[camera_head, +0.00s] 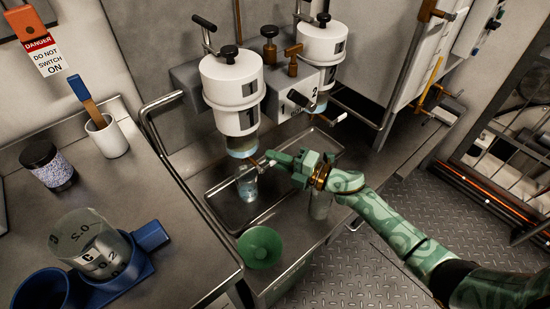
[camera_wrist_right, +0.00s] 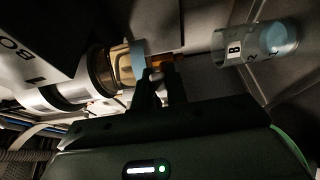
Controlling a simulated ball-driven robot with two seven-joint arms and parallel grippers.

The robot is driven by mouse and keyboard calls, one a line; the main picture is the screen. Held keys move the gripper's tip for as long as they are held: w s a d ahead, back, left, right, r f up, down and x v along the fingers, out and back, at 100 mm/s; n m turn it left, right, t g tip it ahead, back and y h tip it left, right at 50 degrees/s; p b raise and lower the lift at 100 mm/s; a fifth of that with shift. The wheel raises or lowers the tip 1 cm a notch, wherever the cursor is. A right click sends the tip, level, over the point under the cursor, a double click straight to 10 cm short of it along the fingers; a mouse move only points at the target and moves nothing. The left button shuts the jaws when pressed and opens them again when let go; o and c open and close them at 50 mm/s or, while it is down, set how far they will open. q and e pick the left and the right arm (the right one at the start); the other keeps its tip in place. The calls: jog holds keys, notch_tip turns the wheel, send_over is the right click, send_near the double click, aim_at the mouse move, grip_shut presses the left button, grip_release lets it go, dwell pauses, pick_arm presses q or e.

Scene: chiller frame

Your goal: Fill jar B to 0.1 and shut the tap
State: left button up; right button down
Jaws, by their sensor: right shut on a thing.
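Jar B (camera_head: 247,185) is a clear jar standing in the sink tray under white dispenser 1 (camera_head: 233,93). In the right wrist view jar B (camera_wrist_right: 236,48) shows its letter and marks, with pale blue liquid at its bottom end. The exact level against the marks is too small to read. My right gripper (camera_head: 270,160) is shut on the tap (camera_wrist_right: 163,72) below dispenser 1, just above and right of the jar. The fingers hide most of the tap, and I cannot tell whether liquid is running. My left gripper is out of view.
Jar C (camera_head: 88,242) stands on a blue base (camera_head: 138,274) on the left counter, near a speckled jar (camera_head: 47,164) and a white cup (camera_head: 107,136). A second dispenser (camera_head: 321,50) is behind.

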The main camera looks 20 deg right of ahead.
jog(key=shift+f+m, duration=0.3)
jog(key=shift+m, duration=0.1)
pick_arm(q)
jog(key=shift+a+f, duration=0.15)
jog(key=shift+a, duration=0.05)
jog(key=shift+b, duration=0.3)
pick_arm(e)
jog(key=shift+s+f, duration=0.15)
jog(key=c, duration=1.4)
grip_release()
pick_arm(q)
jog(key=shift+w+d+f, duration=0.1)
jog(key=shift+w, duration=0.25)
pick_arm(e)
jog(key=shift+d, duration=0.1)
pick_arm(q)
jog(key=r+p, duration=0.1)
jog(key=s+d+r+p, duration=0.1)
jog(key=p, duration=0.1)
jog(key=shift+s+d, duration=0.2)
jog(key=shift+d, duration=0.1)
pick_arm(e)
jog(key=v, duration=1.6)
jog(key=shift+f, duration=0.3)
